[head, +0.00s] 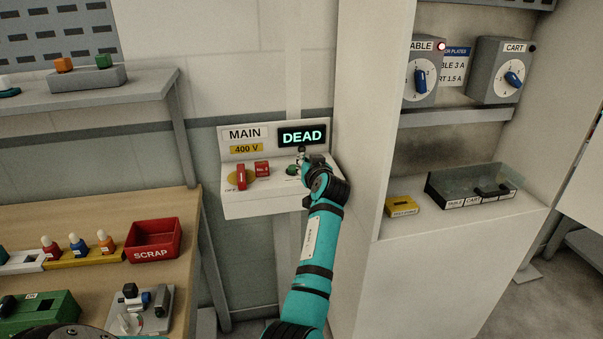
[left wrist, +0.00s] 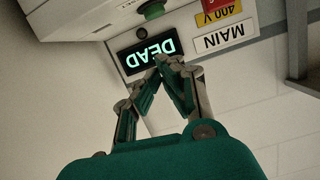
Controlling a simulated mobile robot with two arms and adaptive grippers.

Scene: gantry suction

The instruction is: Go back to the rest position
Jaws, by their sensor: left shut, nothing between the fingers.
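My left gripper (head: 303,156) is shut and empty, in front of the MAIN switch box (head: 240,207) on the wall. In the left wrist view its fingertips (left wrist: 168,62) meet in front of the lower part of the display (left wrist: 145,52). The display (head: 301,137) reads DEAD in lit letters. A green button (head: 291,170) sits just below and beside the gripper, partly hidden by it; it also shows in the left wrist view (left wrist: 152,9). I cannot tell whether the fingertips touch the box. My right gripper is not in view.
A red lever (head: 241,177) and a red tag (head: 262,168) are on the box. A cabinet wall (head: 372,120) stands close right of my arm. The bench at left holds a red SCRAP bin (head: 153,240). A glass-sided tray (head: 470,188) sits on the right ledge.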

